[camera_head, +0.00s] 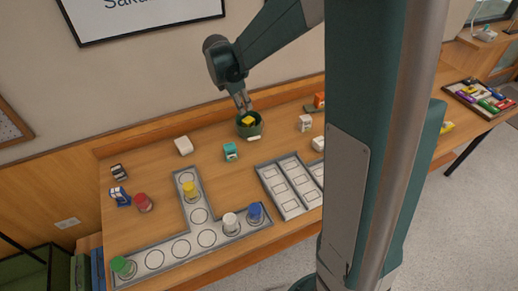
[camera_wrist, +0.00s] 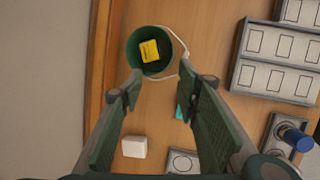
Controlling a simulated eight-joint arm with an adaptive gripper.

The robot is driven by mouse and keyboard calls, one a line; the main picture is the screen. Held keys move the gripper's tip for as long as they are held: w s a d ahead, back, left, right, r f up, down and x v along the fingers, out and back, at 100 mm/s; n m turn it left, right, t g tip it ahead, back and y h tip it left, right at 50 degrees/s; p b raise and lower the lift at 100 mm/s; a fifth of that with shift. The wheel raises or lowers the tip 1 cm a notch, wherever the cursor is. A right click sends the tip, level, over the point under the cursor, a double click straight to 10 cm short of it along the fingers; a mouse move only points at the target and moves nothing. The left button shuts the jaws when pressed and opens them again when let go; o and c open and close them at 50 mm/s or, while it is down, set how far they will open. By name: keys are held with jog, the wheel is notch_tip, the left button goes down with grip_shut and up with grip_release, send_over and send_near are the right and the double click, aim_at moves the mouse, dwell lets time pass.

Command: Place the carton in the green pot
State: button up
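The green pot (camera_head: 260,130) stands near the back of the table; it also shows in the wrist view (camera_wrist: 133,52), seen from above. A small yellow carton (camera_head: 248,121) with dark markings is inside the pot; in the wrist view the yellow carton (camera_wrist: 149,50) sits within the rim, touching neither finger. My gripper (camera_head: 243,104) is just above the pot. In the wrist view my gripper (camera_wrist: 160,84) is open, its fingers apart with nothing between the tips.
A teal carton (camera_head: 231,152), a white block (camera_head: 184,146) and a white carton (camera_head: 305,123) stand around the pot. A grey tray with circles (camera_head: 163,250) holds several coloured cylinders. Grey trays with rectangles (camera_head: 286,200) lie to the right. The table between is mostly clear.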

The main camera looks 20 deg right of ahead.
jog(key=s+a+r+m+t+y, duration=0.1)
jog(key=s+a+r+m, duration=0.1)
jog(key=s+r+m, duration=0.55)
jog(key=s+a+r+m+t+y, duration=0.15)
jog(key=s+r, duration=0.25)
jog(key=s, duration=0.6)
jog(key=s+a+m+t, duration=0.1)
jog(key=s+a+m, duration=0.1)
jog(key=s+m, duration=0.3)
jog(key=s+a+m+t+y, duration=0.1)
jog(key=s+m, duration=0.4)
jog(key=s, duration=0.7)
jog(key=shift+s+a+f, duration=0.2)
jog(key=shift+s+a, duration=0.15)
jog(key=shift+a, duration=0.5)
